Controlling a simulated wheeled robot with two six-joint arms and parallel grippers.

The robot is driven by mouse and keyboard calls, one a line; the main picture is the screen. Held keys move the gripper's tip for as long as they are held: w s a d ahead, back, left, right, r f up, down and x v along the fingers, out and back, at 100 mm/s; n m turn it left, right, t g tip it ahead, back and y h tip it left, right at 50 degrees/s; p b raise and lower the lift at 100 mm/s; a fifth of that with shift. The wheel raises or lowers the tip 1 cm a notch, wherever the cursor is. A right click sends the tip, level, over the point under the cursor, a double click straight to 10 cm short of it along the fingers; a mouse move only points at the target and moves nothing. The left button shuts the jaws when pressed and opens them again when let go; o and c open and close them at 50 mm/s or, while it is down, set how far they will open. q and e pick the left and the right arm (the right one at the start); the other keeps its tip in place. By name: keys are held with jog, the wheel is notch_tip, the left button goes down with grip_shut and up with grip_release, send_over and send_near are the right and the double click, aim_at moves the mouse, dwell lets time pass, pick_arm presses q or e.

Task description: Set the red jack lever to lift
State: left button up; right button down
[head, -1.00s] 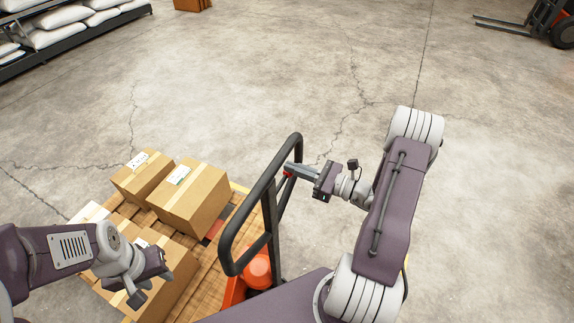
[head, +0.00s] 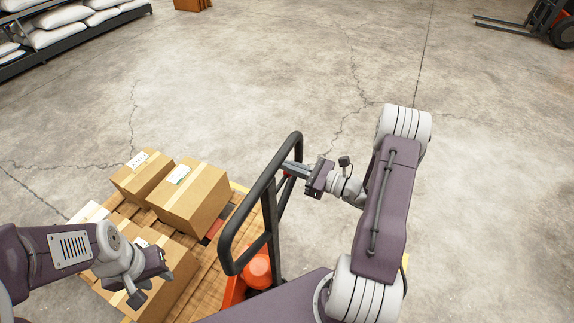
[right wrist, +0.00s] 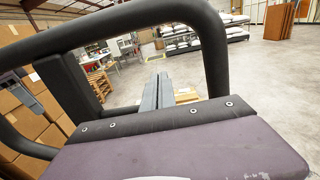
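The pallet jack's dark loop handle (head: 240,229) rises at the middle of the head view. A small bit of the red jack lever (head: 288,174) shows inside the loop's upper right part. My right gripper (head: 293,168) reaches from the right to the handle, its fingers at the lever. In the right wrist view its two grey fingers (right wrist: 158,92) lie side by side, closed together, pointing through the loop (right wrist: 120,18). The lever is hidden there, and contact with it cannot be made out. My left gripper (head: 155,272) hangs above the boxes, its fingers hidden.
Cardboard boxes (head: 195,203) stand on a wooden pallet (head: 207,275) left of the handle. The jack's orange body (head: 257,271) is below it. Bare concrete floor lies beyond. A shelf with white sacks (head: 58,38) is far left, a forklift (head: 545,22) far right.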

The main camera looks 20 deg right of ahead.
jog(key=shift+f+b, duration=0.7)
jog(key=shift+f, duration=0.35)
jog(key=shift+r+p, duration=1.65)
jog(key=shift+r, duration=0.3)
jog(key=shift+s+d, duration=0.15)
jog(key=shift+s, duration=0.05)
jog(key=v, duration=1.2)
jog(key=shift+s+d, duration=0.2)
jog(key=shift+f, duration=0.1)
